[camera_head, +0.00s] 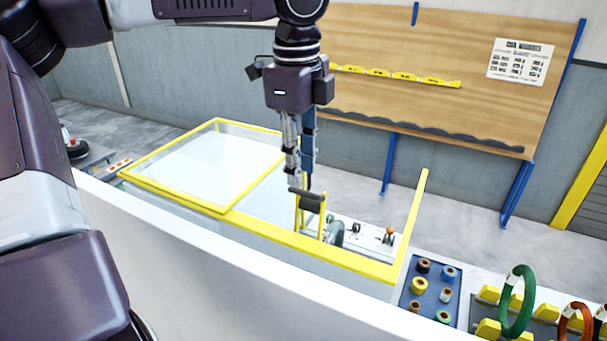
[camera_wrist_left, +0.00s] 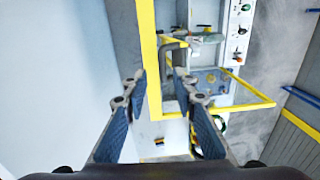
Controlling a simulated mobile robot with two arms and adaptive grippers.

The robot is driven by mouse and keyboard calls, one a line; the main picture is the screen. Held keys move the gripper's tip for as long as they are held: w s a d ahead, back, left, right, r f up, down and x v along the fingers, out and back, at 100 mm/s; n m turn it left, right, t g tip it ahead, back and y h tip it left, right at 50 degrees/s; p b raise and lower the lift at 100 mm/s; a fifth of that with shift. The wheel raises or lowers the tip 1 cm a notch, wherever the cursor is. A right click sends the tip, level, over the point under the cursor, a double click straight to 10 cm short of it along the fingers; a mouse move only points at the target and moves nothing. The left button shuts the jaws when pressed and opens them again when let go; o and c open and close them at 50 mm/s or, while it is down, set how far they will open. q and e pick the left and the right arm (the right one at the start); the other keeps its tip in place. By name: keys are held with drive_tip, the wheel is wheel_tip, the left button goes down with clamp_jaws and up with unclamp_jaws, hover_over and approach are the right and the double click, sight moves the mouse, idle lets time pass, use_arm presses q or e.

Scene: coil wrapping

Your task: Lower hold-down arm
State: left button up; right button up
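My left gripper (camera_head: 306,190) points down over the yellow-edged machine opening, at the right of the clear panel. In the left wrist view its two fingers (camera_wrist_left: 158,78) stand apart with a gap between them. A dark grey bar (camera_head: 312,202) with yellow uprights, seemingly the hold-down arm, is right at the fingertips in the head view. In the wrist view a grey bent bar (camera_wrist_left: 171,46) shows beyond and between the fingertips; I cannot tell if they touch it. A dark round part (camera_head: 338,232) below is partly hidden. My right gripper is in neither view.
A clear yellow-framed panel (camera_head: 205,165) lies left of the opening. A yellow post (camera_head: 417,215) rises at its right corner. A blue tray of spools (camera_head: 431,290) and a green coil (camera_head: 518,303) are at right. A wooden board (camera_head: 440,55) stands behind.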

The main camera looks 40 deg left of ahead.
sight(302, 191)
use_arm(q)
drive_tip(key=f, duration=0.4)
drive_tip(key=shift+w+a+f+p, duration=0.15)
drive_tip(key=shift+w+a+p, duration=0.15)
drive_tip(key=shift+w, duration=0.1)
drive_tip(key=shift+s+d, duration=0.15)
drive_tip(key=shift+c, duration=1)
clamp_jaws()
